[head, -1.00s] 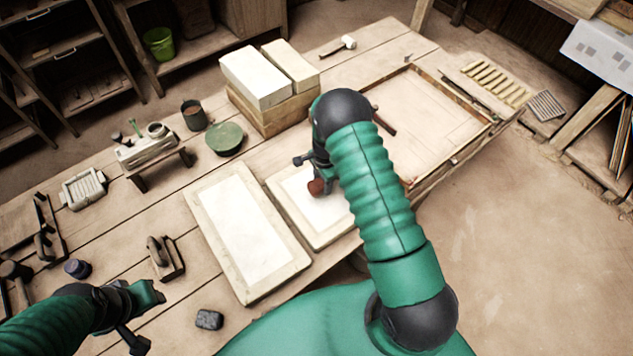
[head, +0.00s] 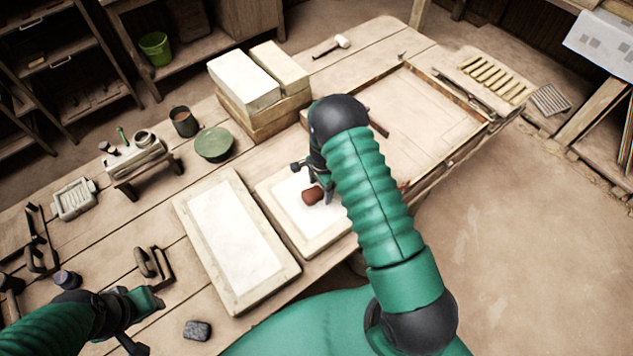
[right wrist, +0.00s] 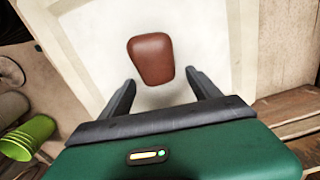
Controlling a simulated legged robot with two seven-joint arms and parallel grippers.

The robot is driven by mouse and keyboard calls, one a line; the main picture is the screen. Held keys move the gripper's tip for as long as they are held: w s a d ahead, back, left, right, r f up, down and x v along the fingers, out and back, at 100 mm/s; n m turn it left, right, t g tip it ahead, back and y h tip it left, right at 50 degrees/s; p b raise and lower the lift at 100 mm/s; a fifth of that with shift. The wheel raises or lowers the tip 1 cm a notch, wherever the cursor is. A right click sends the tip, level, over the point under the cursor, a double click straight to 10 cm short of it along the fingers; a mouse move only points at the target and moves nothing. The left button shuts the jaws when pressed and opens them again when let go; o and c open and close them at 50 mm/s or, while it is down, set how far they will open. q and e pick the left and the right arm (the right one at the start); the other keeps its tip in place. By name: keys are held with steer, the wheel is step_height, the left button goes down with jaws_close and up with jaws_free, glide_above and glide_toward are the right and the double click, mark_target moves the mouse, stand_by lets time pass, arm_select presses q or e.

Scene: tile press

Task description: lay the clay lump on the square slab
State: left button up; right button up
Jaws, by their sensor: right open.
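The clay lump (head: 313,195) is a small red-brown rounded block. It lies on the pale face of the square slab (head: 268,208), whose right part is hidden by my right arm. In the right wrist view the lump (right wrist: 151,58) rests flat on the slab's white surface (right wrist: 100,40). My right gripper (head: 314,179) is open above the slab. Its two fingers stand apart near the lump's lower end, with gaps on both sides in the right wrist view (right wrist: 160,80). My left gripper (head: 140,318) is at the lower left, away from the slab; its jaw gap does not show clearly.
A longer rectangular slab (head: 182,203) lies just left of the square one. A framed tray (head: 478,124) is to the right. A dark small block (head: 197,330) lies near the front edge.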

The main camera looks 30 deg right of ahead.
mark_target(319, 191)
step_height(319, 191, up, 3)
steer(key=shift+w+r, duration=0.15)
steer(key=shift+r, duration=0.05)
steer(key=shift+r+b, duration=0.55)
steer(key=shift+r, duration=6.2)
arm_select(q)
steer(key=shift+a+f, duration=0.45)
steer(key=shift+f, duration=0.2)
arm_select(e)
steer(key=s+a+r+n+t, duration=0.1)
steer(key=s+a+r+n, duration=0.1)
steer(key=s+a+n, duration=0.5)
steer(key=s+a+r+n+t, duration=0.1)
steer(key=s+a+r+n, duration=0.2)
steer(key=s+a+n, duration=0.4)
steer(key=shift+s+r+n, duration=0.15)
steer(key=shift+s+n, duration=0.9)
steer(key=shift+n, duration=1.15)
